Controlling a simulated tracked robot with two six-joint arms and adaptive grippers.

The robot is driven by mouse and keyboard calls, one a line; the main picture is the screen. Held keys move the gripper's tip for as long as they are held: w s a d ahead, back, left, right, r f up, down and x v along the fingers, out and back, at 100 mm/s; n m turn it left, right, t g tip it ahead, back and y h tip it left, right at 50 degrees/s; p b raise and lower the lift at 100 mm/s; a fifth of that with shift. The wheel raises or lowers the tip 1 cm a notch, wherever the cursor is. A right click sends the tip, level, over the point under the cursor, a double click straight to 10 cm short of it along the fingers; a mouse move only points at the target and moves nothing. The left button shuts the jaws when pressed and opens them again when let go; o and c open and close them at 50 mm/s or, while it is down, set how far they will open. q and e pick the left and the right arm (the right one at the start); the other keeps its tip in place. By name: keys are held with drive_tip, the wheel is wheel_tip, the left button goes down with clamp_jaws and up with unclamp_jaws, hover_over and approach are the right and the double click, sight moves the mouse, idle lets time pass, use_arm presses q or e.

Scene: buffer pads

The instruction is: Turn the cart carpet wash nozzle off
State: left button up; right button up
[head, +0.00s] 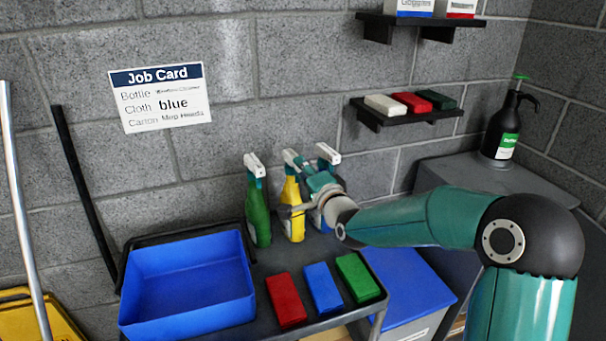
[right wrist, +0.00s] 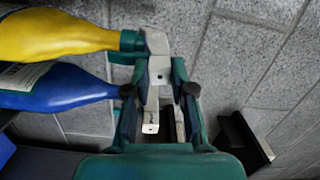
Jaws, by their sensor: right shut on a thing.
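Three spray bottles with white nozzle heads stand upright in a row on the cart: green (head: 258,215), yellow (head: 293,222) and blue (head: 318,220). Their label text is too small to read, so I cannot tell which is the carpet wash. My right gripper (head: 314,181) is at the blue bottle's top and partly hides it. In the right wrist view, my right gripper (right wrist: 160,92) is shut on the blue bottle's white nozzle (right wrist: 151,112), between its fingers. The yellow bottle's nozzle (right wrist: 157,42) is close beside the fingertips. My left gripper is not in view.
The cart top holds a blue bin (head: 190,290) and red (head: 286,299), blue (head: 323,287) and green (head: 357,277) blocks. A job card (head: 160,97) hangs on the wall. A shelf (head: 408,117) holds pads. A black pump bottle (head: 507,125) stands at right.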

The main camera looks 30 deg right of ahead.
drive_tip(key=n+b, duration=0.2)
drive_tip(key=n, duration=0.2)
drive_tip(key=n+b, duration=0.2)
drive_tip(key=n, duration=0.2)
drive_tip(key=n+b, duration=0.3)
drive_tip(key=n, duration=0.1)
drive_tip(key=shift+f+n, duration=0.35)
drive_tip(key=shift+n, duration=0.05)
drive_tip(key=n, duration=0.3)
drive_tip(key=shift+r+n+b, duration=0.1)
drive_tip(key=shift+n+b, duration=0.25)
drive_tip(key=shift+n, duration=0.05)
drive_tip(key=o, duration=0.6)
drive_tip(key=shift+r, duration=0.1)
